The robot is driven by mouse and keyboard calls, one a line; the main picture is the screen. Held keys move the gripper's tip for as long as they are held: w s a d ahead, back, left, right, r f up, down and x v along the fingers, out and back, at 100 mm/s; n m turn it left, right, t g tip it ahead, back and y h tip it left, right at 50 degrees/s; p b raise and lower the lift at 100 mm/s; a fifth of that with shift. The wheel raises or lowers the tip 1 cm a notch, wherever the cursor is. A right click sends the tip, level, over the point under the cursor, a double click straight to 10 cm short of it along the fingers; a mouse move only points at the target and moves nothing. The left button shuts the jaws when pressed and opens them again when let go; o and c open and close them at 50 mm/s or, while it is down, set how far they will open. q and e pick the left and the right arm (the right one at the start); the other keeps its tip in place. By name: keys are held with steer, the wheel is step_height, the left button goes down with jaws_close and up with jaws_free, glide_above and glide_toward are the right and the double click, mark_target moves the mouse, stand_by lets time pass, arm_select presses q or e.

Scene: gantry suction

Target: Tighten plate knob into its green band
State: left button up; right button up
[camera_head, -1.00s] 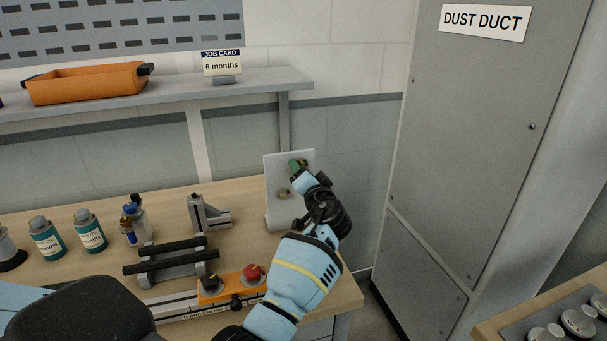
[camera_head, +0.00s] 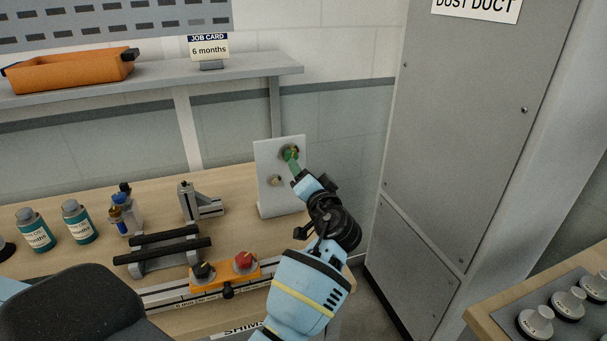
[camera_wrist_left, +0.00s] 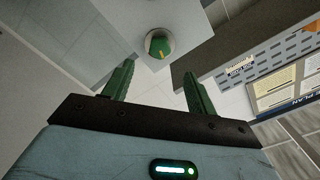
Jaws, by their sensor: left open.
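A pale upright plate (camera_head: 264,160) stands at the right end of the bench. A round knob (camera_head: 289,152) is on its upper part, with green and a yellowish mark showing. My left gripper (camera_head: 294,166) is in front of the plate, just below and right of the knob, overlapping it closely in the picture. In the left wrist view the knob (camera_wrist_left: 158,44) lies beyond and between the two green fingers of my left gripper (camera_wrist_left: 159,72), which are open and apart from it. I cannot separate a green band from the knob's face. My right gripper is not in view.
A smaller beige knob (camera_head: 275,181) sits lower on the plate. A metal bracket (camera_head: 199,203), black bars (camera_head: 165,245) and an orange block (camera_head: 224,275) with a red knob stand left of my arm. A grey cabinet (camera_head: 455,130) rises to the right. A shelf (camera_head: 240,75) hangs above.

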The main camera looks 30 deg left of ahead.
mark_target(291, 156)
arm_select(q)
step_height(291, 156, up, 4)
steer(key=w+d+n+t+b, duration=0.1)
steer(key=w+d+n+b, duration=0.15)
steer(key=n, duration=0.25)
steer(key=shift+s+a+f+n+g+b, duration=0.6)
steer(key=shift+s+a+f+n+b, duration=0.9)
steer(key=shift+f+n, duration=0.55)
steer(key=x, duration=0.8)
steer(key=shift+w+d, duration=0.15)
steer(key=shift+d, duration=0.05)
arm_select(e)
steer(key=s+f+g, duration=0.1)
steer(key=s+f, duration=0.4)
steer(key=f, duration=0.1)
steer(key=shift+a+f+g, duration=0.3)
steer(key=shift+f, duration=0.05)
arm_select(q)
steer(key=c, duration=1)
steer(key=shift+d, duration=0.1)
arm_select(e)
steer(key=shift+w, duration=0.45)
